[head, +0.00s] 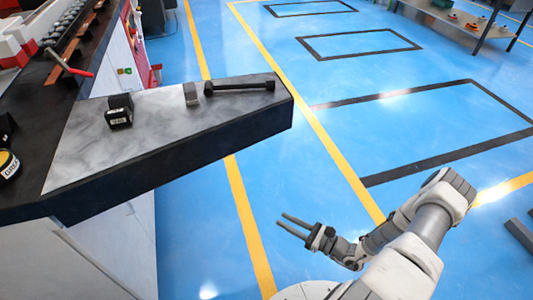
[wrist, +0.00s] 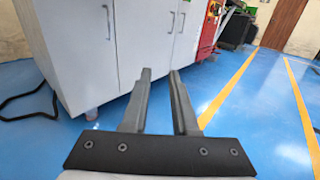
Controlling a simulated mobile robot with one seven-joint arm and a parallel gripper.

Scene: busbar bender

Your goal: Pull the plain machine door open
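White machine doors stand shut in the wrist view. The left door (wrist: 72,45) has a bar handle (wrist: 108,22) near its right edge. The middle door (wrist: 143,35) and the right door (wrist: 194,30) have paired handles, the middle door's handle (wrist: 172,22) beside the right door's handle (wrist: 183,22). I cannot tell which is the plain machine door. My gripper (wrist: 160,75) is open and empty, apart from the doors and below the handles. In the head view my gripper (head: 281,219) is over the blue floor, right of the machine. The door fronts are mostly hidden there.
The machine's worktop (head: 165,120) juts out at left, carrying a black block (head: 119,111), a grey block (head: 191,94) and a dark bar (head: 240,86). A black cable (wrist: 30,108) lies on the floor. A table (head: 450,28) stands far right. The floor between is clear.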

